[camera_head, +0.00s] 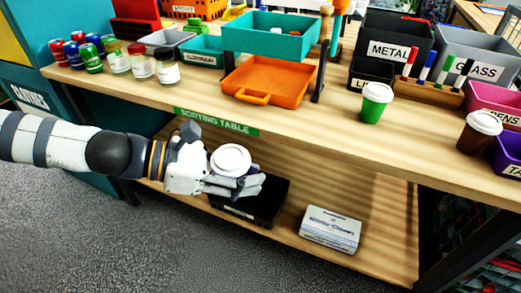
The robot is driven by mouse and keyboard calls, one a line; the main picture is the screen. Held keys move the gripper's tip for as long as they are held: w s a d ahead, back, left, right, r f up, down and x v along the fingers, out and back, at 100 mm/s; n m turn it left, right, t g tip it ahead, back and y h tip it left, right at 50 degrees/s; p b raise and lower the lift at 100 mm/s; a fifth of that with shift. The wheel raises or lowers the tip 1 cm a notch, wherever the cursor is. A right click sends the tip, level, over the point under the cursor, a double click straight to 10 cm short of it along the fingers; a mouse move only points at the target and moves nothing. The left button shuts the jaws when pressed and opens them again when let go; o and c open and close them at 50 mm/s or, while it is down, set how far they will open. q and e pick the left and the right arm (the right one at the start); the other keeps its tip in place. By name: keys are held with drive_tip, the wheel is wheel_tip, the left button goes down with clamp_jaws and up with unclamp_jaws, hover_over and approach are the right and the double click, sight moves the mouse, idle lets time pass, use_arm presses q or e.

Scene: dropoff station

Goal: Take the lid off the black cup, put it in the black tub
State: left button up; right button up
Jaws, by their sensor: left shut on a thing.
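My left gripper (240,184) is in front of the table's front edge, above the lower shelf. It is shut on a white-lidded cup; the round white lid (231,159) faces up toward me. The cup's body is almost wholly hidden by the lid and fingers, so its colour is hard to tell. A black tub (279,196) stands on the lower shelf, behind and below the gripper and partly covered by it. A smaller black tub (371,74) stands on the tabletop. My right gripper is not in view.
The sorting table (300,122) holds a green cup (373,106) and a brown cup (477,134), both white-lidded. An orange tray (268,80), jars and bins stand farther back. A white box (331,230) lies on the lower shelf. The tabletop's front strip is mostly clear.

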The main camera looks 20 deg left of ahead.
use_arm(q)
drive_tip(key=w+d+f+m+g+h, duration=0.1)
drive_tip(key=d+m+g+h, duration=0.1)
drive_tip(key=d+m+g, duration=0.5)
drive_tip(key=d+g, duration=0.1)
drive_tip(key=d, duration=0.4)
drive_tip(key=shift+w+f, duration=0.25)
drive_tip(key=shift+w, duration=0.1)
